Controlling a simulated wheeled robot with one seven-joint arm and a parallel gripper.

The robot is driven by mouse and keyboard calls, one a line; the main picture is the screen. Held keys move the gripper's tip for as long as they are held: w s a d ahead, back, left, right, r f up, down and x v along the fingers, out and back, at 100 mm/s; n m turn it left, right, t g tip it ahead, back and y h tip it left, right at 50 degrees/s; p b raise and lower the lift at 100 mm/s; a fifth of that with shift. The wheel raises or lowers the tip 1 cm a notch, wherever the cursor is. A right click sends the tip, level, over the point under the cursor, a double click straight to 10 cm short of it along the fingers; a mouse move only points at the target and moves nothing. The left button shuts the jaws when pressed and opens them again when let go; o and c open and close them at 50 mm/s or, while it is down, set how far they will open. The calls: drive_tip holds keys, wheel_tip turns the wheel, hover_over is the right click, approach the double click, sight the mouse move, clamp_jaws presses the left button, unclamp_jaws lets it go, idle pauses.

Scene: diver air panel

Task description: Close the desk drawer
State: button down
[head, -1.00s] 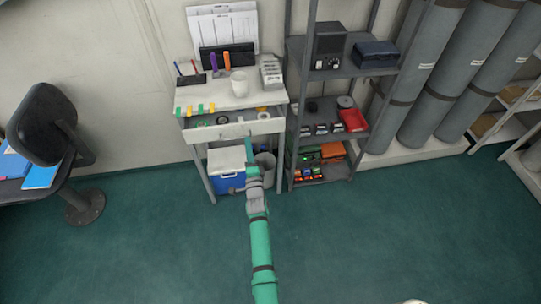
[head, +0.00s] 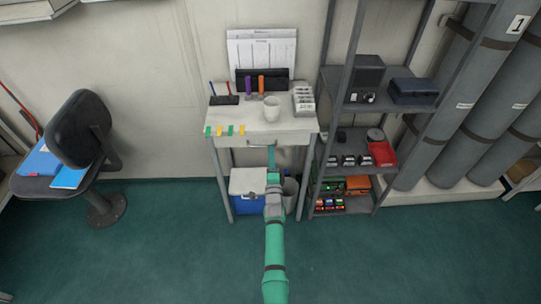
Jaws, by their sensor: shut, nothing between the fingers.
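The white desk (head: 288,121) stands against the wall in the head view. Its drawer (head: 295,139) looks pushed in under the desktop, its front about level with the desk's edge, and no inside shows. My gripper (head: 271,148) is at the middle of the drawer front, at the end of my green arm. It is shut and empty. It looks to be touching or very close to the front; I cannot tell which. The fingertips are small in this view.
A blue and white cooler (head: 248,190) and a bin (head: 290,192) are under the desk. A metal shelf (head: 350,150) stands close on the right, a chair (head: 82,130) at left. The floor in front is clear.

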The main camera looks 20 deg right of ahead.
drive_tip(key=s+a+f+n+g+y, duration=0.1)
drive_tip(key=s+a+f+n, duration=0.15)
drive_tip(key=s+a, duration=0.65)
drive_tip(key=s+a+f+n+y, duration=0.15)
drive_tip(key=s+a+n, duration=0.25)
drive_tip(key=s, duration=1.2)
drive_tip(key=s+a+f+n+g, duration=0.1)
drive_tip(key=s+a+f+n, duration=0.15)
drive_tip(key=s+a, duration=0.65)
drive_tip(key=s+a+r+n+g+y, duration=0.1)
drive_tip(key=s+r+n, duration=0.5)
drive_tip(key=s, duration=0.6)
drive_tip(key=s+a+r+n+g+y, duration=0.1)
drive_tip(key=s+r+n, duration=0.5)
drive_tip(key=s, duration=0.6)
wheel_tip(320, 180, up, 3)
drive_tip(key=shift+s+a+f+y, duration=0.1)
drive_tip(key=shift+s+a+y, duration=0.15)
drive_tip(key=shift+a+y, duration=0.6)
drive_tip(key=shift+a, duration=0.2)
